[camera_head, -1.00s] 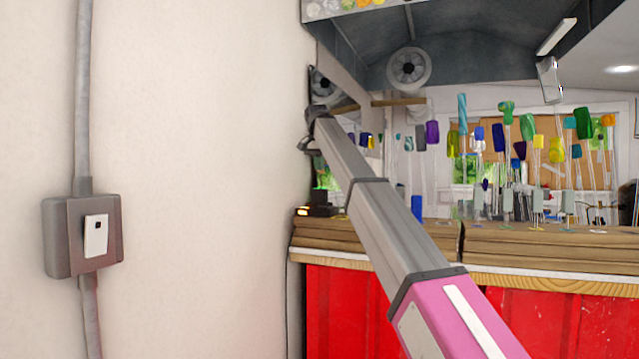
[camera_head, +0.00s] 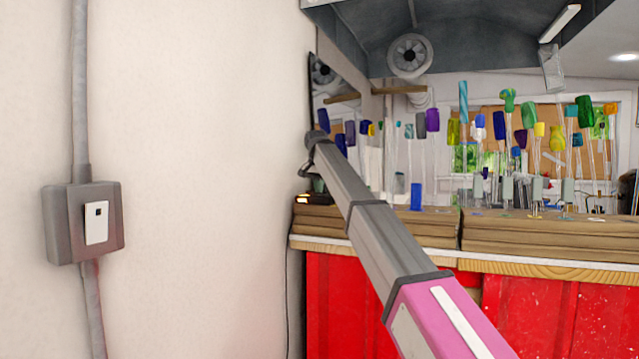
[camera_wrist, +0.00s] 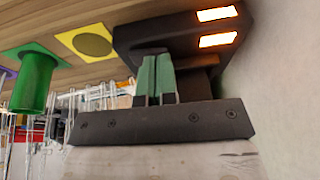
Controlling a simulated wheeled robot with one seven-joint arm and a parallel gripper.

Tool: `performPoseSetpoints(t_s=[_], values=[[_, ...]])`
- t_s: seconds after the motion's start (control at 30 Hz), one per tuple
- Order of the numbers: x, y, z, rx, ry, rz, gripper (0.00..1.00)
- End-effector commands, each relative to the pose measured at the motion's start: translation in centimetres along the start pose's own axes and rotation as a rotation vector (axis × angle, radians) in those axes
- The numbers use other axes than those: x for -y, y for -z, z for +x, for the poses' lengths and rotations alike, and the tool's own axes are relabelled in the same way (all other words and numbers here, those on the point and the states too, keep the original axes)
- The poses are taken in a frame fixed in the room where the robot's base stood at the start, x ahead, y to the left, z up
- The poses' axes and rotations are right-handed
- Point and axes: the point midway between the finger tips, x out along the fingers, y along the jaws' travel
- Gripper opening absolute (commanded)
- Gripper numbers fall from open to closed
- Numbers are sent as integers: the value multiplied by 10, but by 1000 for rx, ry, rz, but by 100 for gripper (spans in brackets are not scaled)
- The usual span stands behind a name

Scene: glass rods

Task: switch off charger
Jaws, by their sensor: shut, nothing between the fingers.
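The charger (camera_head: 316,198) is a dark box on the wooden counter, against the wall in the head view, with an orange-yellow light on it. In the wrist view the charger (camera_wrist: 190,29) fills the top right and shows two lit orange bars. My gripper (camera_head: 318,184) is small and dark just above the charger in the head view. In the wrist view my gripper (camera_wrist: 154,56) has its greenish fingers together, with nothing between them. The fingertips overlap the charger's near edge there; whether they touch it I cannot tell. The fingers hide part of the charger.
A wall switch box (camera_head: 62,225) with a white plate is on the left wall. Glass rods with coloured ends stand along the counter (camera_head: 530,232) to the right. In the wrist view a green cylinder (camera_wrist: 35,82) and a yellow square (camera_wrist: 88,43) are left of my gripper.

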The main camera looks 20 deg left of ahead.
Motion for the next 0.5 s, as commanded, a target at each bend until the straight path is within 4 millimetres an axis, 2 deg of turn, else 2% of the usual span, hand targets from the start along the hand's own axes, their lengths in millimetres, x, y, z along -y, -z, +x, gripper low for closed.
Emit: performPoseSetpoints(t_s=[0.5], values=[[2, -2, 6, 1, 0, 0, 0]])
